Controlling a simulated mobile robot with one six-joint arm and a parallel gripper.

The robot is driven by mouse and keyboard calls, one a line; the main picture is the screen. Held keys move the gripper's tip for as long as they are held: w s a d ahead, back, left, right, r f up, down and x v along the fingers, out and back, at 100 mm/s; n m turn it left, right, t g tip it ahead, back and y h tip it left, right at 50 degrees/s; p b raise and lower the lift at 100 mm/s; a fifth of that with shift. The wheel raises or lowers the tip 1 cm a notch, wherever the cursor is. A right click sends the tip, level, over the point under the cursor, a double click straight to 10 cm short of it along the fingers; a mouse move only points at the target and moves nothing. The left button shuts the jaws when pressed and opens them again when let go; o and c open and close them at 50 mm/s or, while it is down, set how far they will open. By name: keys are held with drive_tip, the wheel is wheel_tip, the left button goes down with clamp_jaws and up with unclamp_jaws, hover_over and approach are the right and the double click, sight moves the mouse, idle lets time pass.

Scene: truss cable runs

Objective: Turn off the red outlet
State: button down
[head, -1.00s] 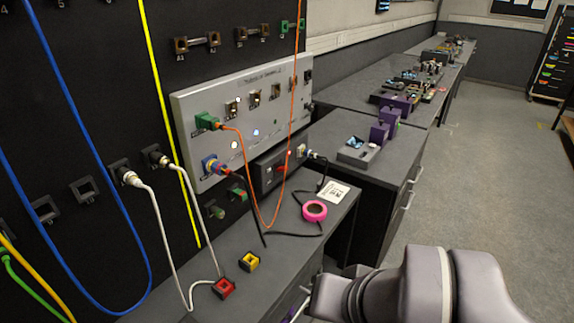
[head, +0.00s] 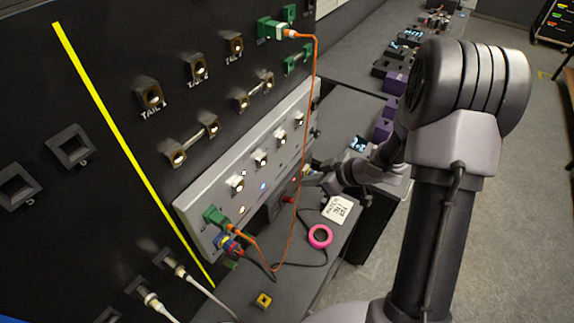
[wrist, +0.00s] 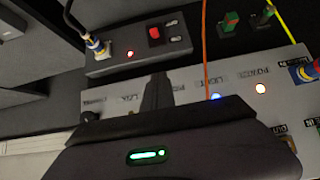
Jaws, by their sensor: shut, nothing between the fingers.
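A dark box (wrist: 110,66) at the top of the wrist view carries a red rocker switch (wrist: 154,33) and a lit red lamp (wrist: 130,54). The red switch also shows in the head view (head: 289,199), small and low on the wall, partly in shadow. A cable with a blue-ringed plug (wrist: 97,43) is plugged into the box's left end. My gripper (wrist: 158,82) is shut and empty. In the wrist picture its tips lie below the box, over the grey panel. Contact with the box cannot be told. In the head view my gripper (head: 317,177) reaches the box's right end.
A grey panel (wrist: 190,82) with lit lamps and sockets adjoins the box. An orange cable (wrist: 204,45) hangs across it.

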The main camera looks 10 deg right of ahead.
drive_tip(key=shift+s, duration=0.25)
drive_tip(key=b, duration=0.4)
hover_over(288, 200)
drive_tip(key=f, duration=0.6)
drive_tip(key=shift+w+d+f, duration=0.15)
drive_tip(key=shift+d+f, duration=0.15)
drive_tip(key=shift+f, duration=0.1)
drive_tip(key=f, duration=0.2)
drive_tip(key=f+b, duration=0.1)
drive_tip(key=shift+s+d+f, duration=0.1)
drive_tip(key=shift+s+d, duration=0.2)
drive_tip(key=shift+d, duration=0.05)
drive_tip(key=shift+s+d+f, duration=0.15)
drive_tip(key=shift+s+f, duration=0.05)
drive_tip(key=shift+f, duration=0.05)
drive_tip(key=shift+f, duration=0.1)
